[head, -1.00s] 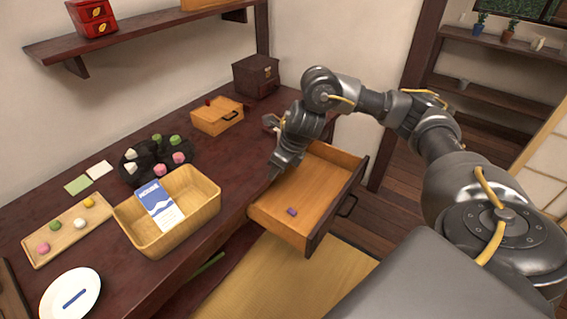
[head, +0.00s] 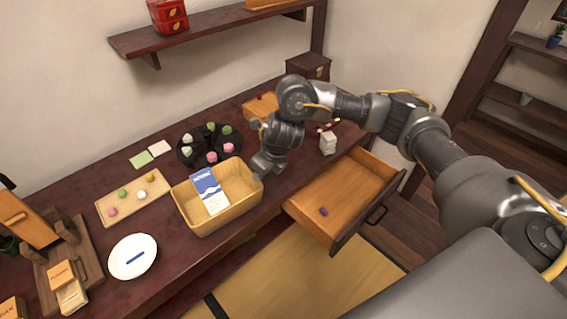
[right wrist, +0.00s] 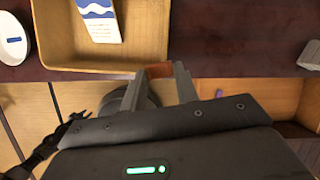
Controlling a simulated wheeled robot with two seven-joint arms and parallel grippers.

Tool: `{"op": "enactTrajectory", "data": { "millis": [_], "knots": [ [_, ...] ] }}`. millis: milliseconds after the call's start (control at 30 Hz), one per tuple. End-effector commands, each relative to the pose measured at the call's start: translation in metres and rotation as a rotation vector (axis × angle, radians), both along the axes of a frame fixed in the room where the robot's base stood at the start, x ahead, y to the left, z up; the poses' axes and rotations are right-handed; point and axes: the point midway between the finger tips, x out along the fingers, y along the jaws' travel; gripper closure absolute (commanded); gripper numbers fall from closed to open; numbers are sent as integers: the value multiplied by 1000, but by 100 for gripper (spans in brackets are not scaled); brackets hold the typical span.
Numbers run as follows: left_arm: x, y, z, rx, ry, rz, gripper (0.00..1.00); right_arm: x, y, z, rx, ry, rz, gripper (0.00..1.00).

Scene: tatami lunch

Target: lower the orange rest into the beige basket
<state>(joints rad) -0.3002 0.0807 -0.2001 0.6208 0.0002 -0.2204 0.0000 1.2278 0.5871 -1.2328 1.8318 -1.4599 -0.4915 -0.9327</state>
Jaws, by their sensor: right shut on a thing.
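The beige basket (head: 240,210) stands on the dark desk and holds a blue and white packet (head: 208,191). Its near wall shows at the top of the right wrist view (right wrist: 100,62). My right gripper (head: 262,172) is at the basket's right end. In the right wrist view, its fingers (right wrist: 160,82) are shut on the orange rest (right wrist: 159,70), just beside the basket's lower right corner. The rest is hidden in the head view. A dark jointed shape at the lower left of the right wrist view may be my left arm; its jaws are unclear.
An open drawer (head: 308,200) with a small purple piece (head: 323,211) is to the right. A dark round tray of sweets (head: 186,160) stands behind the basket. A sweets board (head: 122,212) and white plate (head: 118,265) are to its left.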

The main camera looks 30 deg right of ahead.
Motion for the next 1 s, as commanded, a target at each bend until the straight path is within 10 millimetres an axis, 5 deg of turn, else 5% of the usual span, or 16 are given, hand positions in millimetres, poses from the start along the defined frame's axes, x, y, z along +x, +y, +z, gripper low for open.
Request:
{"op": "enactTrajectory", "data": {
  "millis": [400, 1000],
  "knots": [
    [0, -1, 9, -1, 0, 0, 69, 12, 50, 8, -1, -1, 1, 91],
    [0, -1, 5, -1, 0, 0, 69, 17, 54, 7, -1, 0, 0, 91]
  ]
}}
